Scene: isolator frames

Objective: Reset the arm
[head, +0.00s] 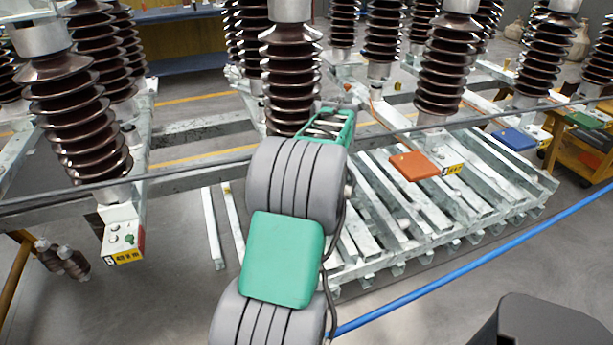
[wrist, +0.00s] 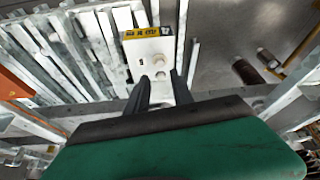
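My gripper (wrist: 159,78) shows in the wrist view as two dark fingers standing apart, with nothing held between them. In the head view my grey and green arm rises through the middle and bends away from the camera. The arm hides the gripper's fingers there.
Ribbed brown insulators (head: 292,75) stand on metal frames ahead. A control box (head: 122,240) hangs at the left. An orange plate (head: 414,166) and a blue plate (head: 515,139) are at the right, above slatted beams (head: 400,225).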

